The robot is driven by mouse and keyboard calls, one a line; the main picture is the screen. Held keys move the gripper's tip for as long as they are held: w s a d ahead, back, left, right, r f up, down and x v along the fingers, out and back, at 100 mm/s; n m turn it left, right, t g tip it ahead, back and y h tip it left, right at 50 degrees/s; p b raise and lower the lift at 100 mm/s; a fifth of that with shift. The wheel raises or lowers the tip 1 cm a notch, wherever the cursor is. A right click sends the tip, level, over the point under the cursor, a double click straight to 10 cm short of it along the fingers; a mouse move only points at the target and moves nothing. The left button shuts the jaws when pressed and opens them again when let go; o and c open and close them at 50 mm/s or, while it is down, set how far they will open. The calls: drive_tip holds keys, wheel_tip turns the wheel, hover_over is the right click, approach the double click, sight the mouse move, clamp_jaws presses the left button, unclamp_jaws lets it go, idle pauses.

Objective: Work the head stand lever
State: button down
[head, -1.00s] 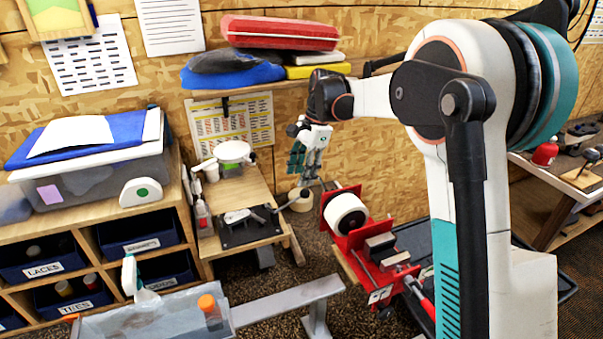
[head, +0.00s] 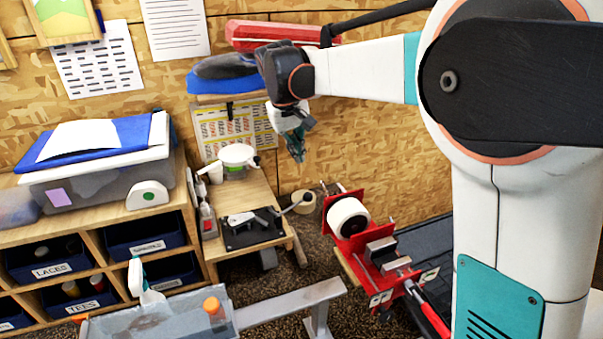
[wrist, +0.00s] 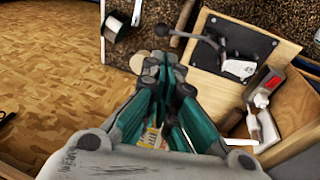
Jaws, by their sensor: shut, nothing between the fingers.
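The head stand is a black plate (head: 250,236) with grey metal parts, on a low wooden bench. Its lever (head: 290,208) slants up to the right to a dark knob past the bench edge. In the wrist view the lever (wrist: 193,38) reaches left from the black plate (wrist: 243,42), close beyond my fingertips. My gripper (head: 297,153) hangs above and behind the lever in the head view, apart from it. In the wrist view my gripper (wrist: 163,72) has its teal fingers together with nothing held.
A white tub (head: 237,157) and bottles stand on the bench (head: 262,190). A red machine with a white roll (head: 347,217) stands to the right. A shelf with a red case (head: 280,33) is above my gripper. A cubby unit (head: 190,225) stands left.

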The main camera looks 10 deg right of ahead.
drive_tip(key=x, duration=1.3)
drive_tip(key=shift+f, duration=0.35)
drive_tip(key=shift+d, duration=0.1)
drive_tip(key=d+f+y+b, duration=0.1)
drive_tip(key=f+y+b, duration=0.1)
drive_tip(key=d+f+b, duration=0.1)
drive_tip(key=f, duration=0.1)
drive_tip(key=shift+w+d+g+y, duration=0.3)
drive_tip(key=shift+y, duration=0.1)
drive_tip(key=shift+r, duration=0.1)
